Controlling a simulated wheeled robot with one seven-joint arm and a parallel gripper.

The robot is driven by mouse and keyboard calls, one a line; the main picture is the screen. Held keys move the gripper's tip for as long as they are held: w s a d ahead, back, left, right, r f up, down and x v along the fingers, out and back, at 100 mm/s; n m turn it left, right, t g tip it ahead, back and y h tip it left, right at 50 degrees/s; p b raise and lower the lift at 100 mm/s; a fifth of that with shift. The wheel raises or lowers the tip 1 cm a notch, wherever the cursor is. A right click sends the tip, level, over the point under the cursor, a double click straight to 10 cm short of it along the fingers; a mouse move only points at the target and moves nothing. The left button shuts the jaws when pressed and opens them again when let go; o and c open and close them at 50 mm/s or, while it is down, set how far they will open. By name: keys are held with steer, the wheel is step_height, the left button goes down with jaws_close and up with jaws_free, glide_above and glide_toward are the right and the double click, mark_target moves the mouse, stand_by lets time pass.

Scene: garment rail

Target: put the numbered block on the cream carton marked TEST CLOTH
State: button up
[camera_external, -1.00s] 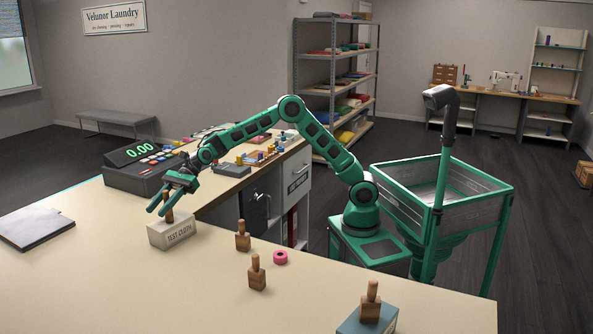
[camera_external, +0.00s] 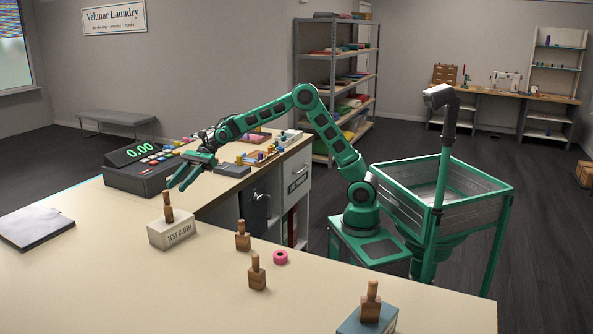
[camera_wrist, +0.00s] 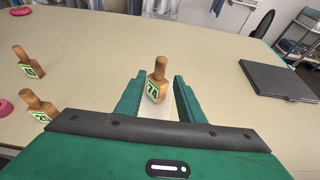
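A wooden block with a peg-like handle (camera_external: 168,214) stands upright on top of the cream carton marked TEST CLOTH (camera_external: 172,236). In the wrist view the block (camera_wrist: 157,82) carries a green-edged label that reads 74. Part of the carton's pale top (camera_wrist: 158,112) shows below it. My gripper (camera_external: 178,187) is open and empty, above and behind the carton, apart from the block. In the wrist view the block appears between the two spread fingers, farther off. Much of the carton is hidden there by my gripper.
Two similar wooden blocks (camera_external: 243,236) (camera_external: 257,273) and a pink ring (camera_external: 280,257) stand to the right. Another block (camera_external: 371,302) stands on a blue box (camera_external: 362,323). A cash register (camera_external: 145,170) is behind the carton; a dark flat folder (camera_external: 35,228) lies left.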

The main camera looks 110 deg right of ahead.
steer(key=s+d+f+n+g+h, duration=0.2)
steer(key=s+d+f+n+h, duration=0.15)
steer(key=s, duration=0.55)
steer(key=s+d+f+n+g+h, duration=0.1)
steer(key=s+d+f+n+h, duration=0.15)
steer(key=s+n, duration=0.45)
steer(key=s+d+f+n+g+h, duration=0.2)
steer(key=s+d, duration=0.2)
steer(key=s, duration=0.7)
steer(key=s+d+f+n+g, duration=0.1)
steer(key=s+n, duration=0.1)
steer(key=s, duration=0.8)
steer(key=s+f+n+g+h, duration=0.1)
steer(key=s+f+n+g, duration=0.1)
steer(key=s, duration=0.8)
steer(key=s+d+f+n+g, duration=0.1)
steer(key=s+n, duration=0.3)
steer(key=s, duration=0.6)
steer(key=shift+s+d+f+g, duration=0.25)
steer(key=shift+d+f+g, duration=0.05)
steer(key=shift+f, duration=0.4)
